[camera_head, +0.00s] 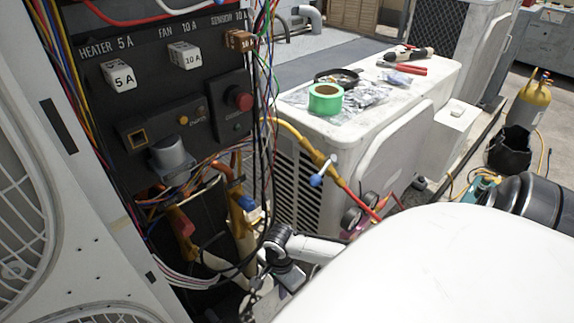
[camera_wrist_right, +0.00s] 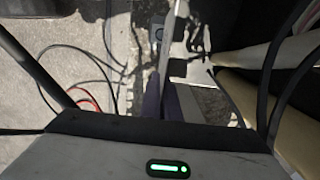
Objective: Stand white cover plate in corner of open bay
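My right gripper (camera_head: 268,290) is low at the foot of the open bay (camera_head: 200,215), partly hidden by cables. In the right wrist view its two fingers (camera_wrist_right: 161,98) are close together. A thin pale strip (camera_wrist_right: 168,42) runs out from between them; it looks like the white cover plate seen edge-on. The plate's face cannot be made out, and in the head view I cannot separate it from the clutter below the bay. The bay lies under the dark control panel (camera_head: 135,100), with hoses and wires inside. My left gripper is not in view.
Loose wires hang across the bay's right side. A yellow hose (camera_head: 295,135) and a blue-handled valve (camera_head: 316,180) are close by. A white condenser (camera_head: 425,105) bears green tape (camera_head: 326,98) and tools. In the right wrist view, black cables (camera_wrist_right: 95,60) and pale pipes (camera_wrist_right: 265,50) flank the gripper.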

